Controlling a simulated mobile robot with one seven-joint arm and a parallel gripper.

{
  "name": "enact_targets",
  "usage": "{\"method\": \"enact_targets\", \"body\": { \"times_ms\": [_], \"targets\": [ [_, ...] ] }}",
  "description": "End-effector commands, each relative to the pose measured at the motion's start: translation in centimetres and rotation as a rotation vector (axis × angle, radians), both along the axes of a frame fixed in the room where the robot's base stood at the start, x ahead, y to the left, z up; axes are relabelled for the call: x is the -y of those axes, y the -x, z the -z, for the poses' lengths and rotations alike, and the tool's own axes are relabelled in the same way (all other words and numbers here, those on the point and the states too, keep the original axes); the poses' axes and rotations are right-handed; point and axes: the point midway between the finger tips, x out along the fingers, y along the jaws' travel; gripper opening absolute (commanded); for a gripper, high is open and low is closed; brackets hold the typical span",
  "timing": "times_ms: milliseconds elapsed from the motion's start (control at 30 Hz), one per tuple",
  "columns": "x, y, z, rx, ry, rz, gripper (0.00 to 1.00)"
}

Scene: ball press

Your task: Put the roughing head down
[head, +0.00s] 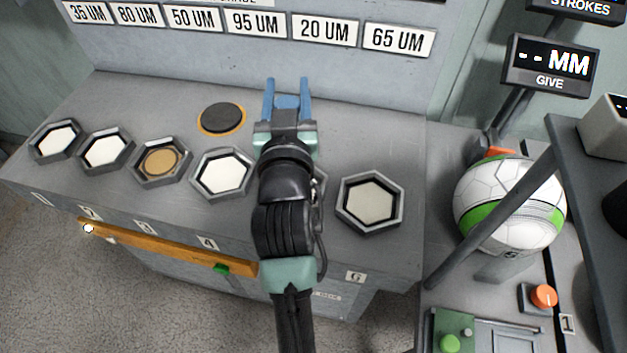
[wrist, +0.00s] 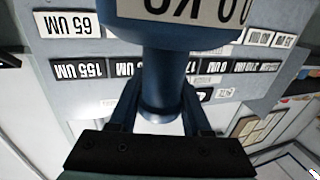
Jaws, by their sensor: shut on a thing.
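My gripper (head: 287,88) is over the back of the grey bench (head: 330,140) in the head view, pointing toward the wall. It is shut on a blue piece, taken as the roughing head (wrist: 162,75), which shows between the fingers in the wrist view. The piece has a narrower round neck and a wide upper part with a white label, upside down and cut off by the frame. In the head view my arm and gripper hide most of it. I cannot tell whether its lower end touches anything. A dark round pad with an orange ring (head: 221,118) lies left of my gripper.
Hexagonal holders with pale discs (head: 223,173) line the bench front; one holds a tan disc (head: 161,161), and my arm partly covers another. An orange bar (head: 165,248) runs along the front. A white-green ball (head: 510,205) and a dark post stand right. Labelled wall (head: 330,60) behind.

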Motion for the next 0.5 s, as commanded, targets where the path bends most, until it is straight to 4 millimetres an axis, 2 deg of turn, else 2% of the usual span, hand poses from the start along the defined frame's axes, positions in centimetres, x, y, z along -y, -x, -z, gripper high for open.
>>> {"method": "enact_targets", "body": {
  "times_ms": [300,500],
  "targets": [
    [0.0,0.0,4.7,0.005,0.001,0.000,0.00],
    [0.0,0.0,5.9,0.008,0.000,0.000,0.00]
  ]
}}
